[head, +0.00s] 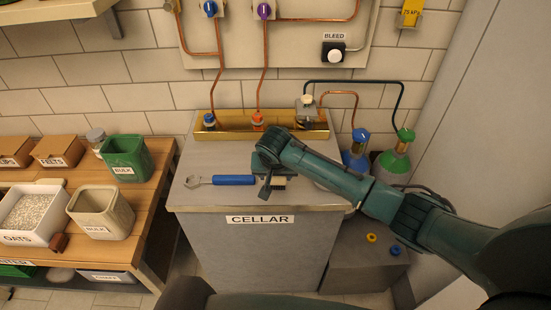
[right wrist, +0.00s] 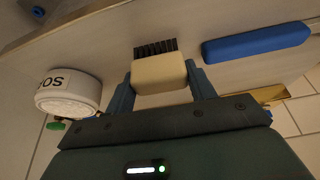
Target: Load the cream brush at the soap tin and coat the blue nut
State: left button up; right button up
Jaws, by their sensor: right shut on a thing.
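My right gripper (head: 266,184) is above the grey CELLAR cabinet top. In the right wrist view its two fingers (right wrist: 160,85) are shut on the cream brush (right wrist: 158,73), whose dark bristles (right wrist: 155,48) stick out beyond them. The brush shows only partly in the head view (head: 281,181). The soap tin (right wrist: 68,92), white and round with a partly visible label, is left of the brush in the right wrist view; in the head view I cannot make it out. The blue nut (head: 209,119) sits on a copper pipe end at the back left of the brass tray. My left gripper is not in view.
A blue-handled spanner (head: 233,180) lies left of the gripper. An orange nut (head: 257,118) and a white-capped fitting (head: 307,101) stand along the brass tray (head: 232,134). Gas bottles (head: 393,163) stand right of the cabinet. A wooden bench (head: 150,185) with bins is at left.

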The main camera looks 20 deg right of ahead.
jog(key=c, duration=0.4)
jog(key=shift+r, duration=0.2)
jog(key=shift+c, duration=0.7)
notch_tip(320, 180, up, 3)
jog(key=p, duration=0.3)
jog(key=shift+p, duration=0.4)
jog(key=shift+r+b, duration=0.2)
jog(key=shift+b, duration=0.1)
notch_tip(320, 180, up, 3)
jog(key=shift+r, duration=0.65)
